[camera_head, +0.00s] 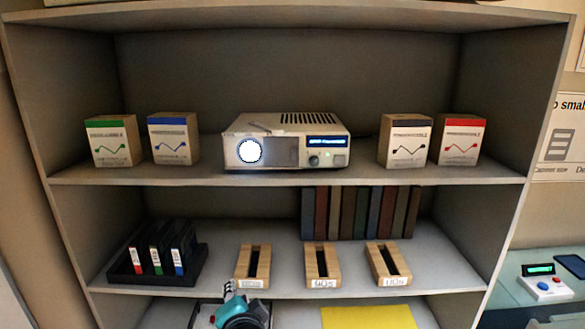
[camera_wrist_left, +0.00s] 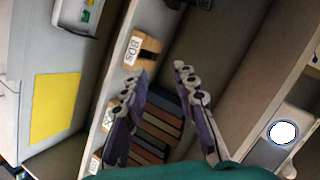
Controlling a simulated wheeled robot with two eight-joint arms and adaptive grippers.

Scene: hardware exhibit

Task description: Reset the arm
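My left gripper (camera_head: 229,287) shows at the bottom of the head view, with the teal end of my arm below it, in front of the lower shelves. In the left wrist view my left gripper (camera_wrist_left: 161,72) has its two fingers spread wide, with nothing between them. A wooden slotted block labelled BDS (camera_wrist_left: 143,48) lies beyond the fingertips there, apart from them as far as I can tell. My right gripper is in neither view.
The grey shelf unit (camera_head: 290,183) holds a projector-like device (camera_head: 287,140), several small boxes, a row of books (camera_head: 360,213), a black rack (camera_head: 155,262) and wooden blocks (camera_head: 322,265). A yellow sheet (camera_head: 368,317) lies below. Free room remains on the top shelf.

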